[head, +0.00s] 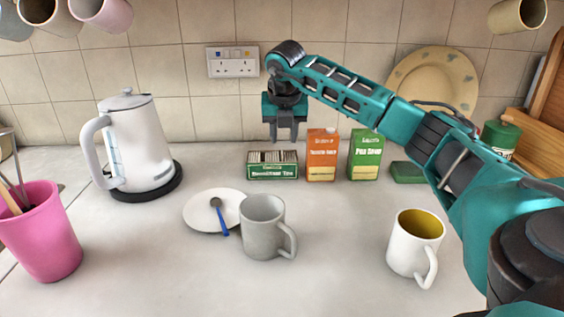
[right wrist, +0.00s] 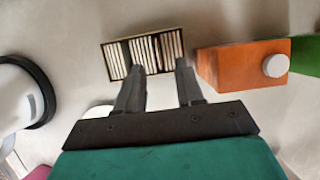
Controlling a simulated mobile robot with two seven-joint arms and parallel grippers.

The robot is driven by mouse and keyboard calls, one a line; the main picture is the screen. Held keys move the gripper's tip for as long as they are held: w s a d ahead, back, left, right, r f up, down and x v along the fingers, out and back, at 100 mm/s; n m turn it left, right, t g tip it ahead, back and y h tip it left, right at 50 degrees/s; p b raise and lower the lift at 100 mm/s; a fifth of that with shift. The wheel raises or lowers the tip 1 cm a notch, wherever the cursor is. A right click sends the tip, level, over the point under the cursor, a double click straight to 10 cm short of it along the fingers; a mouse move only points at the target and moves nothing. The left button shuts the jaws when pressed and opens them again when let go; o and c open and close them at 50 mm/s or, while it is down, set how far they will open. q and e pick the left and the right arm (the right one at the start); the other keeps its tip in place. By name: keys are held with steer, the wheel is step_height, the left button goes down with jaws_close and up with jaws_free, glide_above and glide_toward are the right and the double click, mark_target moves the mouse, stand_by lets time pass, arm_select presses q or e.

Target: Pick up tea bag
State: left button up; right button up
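A green box of tea bags (head: 273,172) stands open-topped on the counter against the back, left of the cartons. In the right wrist view the tea bags (right wrist: 144,53) show as a row of white edges in the box, with a dark gap among them. My right gripper (head: 285,138) points down above the box. In the right wrist view its two fingers (right wrist: 160,80) are apart with nothing between them, and the box lies just beyond the fingertips. My left gripper is not in view.
An orange carton (head: 321,158) and a green carton (head: 365,157) stand close right of the box. A kettle (head: 137,145), a saucer (head: 203,213) with a spoon, a grey mug (head: 262,228), a white mug (head: 413,245) and a pink pot (head: 42,235) stand around. The front middle counter is clear.

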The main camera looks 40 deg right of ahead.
mark_target(282, 150)
steer(key=x, duration=0.4)
steer(key=shift+w+f, duration=0.15)
steer(key=shift+c, duration=0.3)
jaws_close()
